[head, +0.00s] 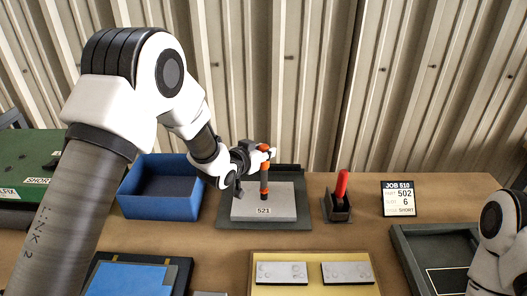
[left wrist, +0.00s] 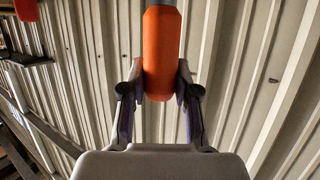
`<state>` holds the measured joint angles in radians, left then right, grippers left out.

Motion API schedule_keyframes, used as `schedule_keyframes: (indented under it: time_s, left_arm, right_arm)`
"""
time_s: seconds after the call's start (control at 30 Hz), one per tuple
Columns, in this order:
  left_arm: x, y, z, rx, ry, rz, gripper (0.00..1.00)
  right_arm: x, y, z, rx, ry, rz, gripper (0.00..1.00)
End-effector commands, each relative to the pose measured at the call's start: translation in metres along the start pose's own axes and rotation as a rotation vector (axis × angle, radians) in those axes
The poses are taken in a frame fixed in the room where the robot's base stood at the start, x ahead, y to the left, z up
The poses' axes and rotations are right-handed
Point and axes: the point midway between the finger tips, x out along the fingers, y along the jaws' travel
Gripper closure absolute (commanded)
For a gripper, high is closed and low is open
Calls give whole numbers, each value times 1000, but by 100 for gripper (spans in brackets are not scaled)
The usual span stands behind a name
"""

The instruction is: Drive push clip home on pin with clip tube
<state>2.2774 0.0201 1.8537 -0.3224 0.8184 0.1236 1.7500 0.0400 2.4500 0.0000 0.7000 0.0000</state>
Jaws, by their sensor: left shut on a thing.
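My left gripper (head: 262,152) is shut on the clip tube (head: 265,168), an upright tool with orange and dark parts. In the left wrist view the fingers (left wrist: 160,85) close on both sides of its orange handle (left wrist: 162,40), and a grey shaft shows at the top. The tube's lower end is at or just above a light grey panel (head: 283,205) labelled 521. I cannot tell whether it touches. The pin and push clip are not distinguishable under the tube. My right gripper is out of view; only part of my right arm shows at the right edge.
The panel rests on a dark base (head: 222,223). A blue bin (head: 160,209) stands left of it; a red-handled tool in a dark holder (head: 338,214) and a job card (head: 398,199) stand right. A yellow tray (head: 315,290) with two grey plates lies in front. A dark tray (head: 405,250) is at right.

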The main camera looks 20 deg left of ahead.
Motion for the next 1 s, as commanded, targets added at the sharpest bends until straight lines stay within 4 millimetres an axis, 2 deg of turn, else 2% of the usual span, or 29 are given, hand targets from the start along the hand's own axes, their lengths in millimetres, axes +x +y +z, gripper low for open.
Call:
schedule_keyframes:
  time_s: [0.63,1.0]
  left_arm:
    - [4,0,12,0,-3,0,100]
    - [3,0,10,0,-3,0,100]
  right_arm:
    - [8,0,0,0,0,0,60]
    - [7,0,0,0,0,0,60]
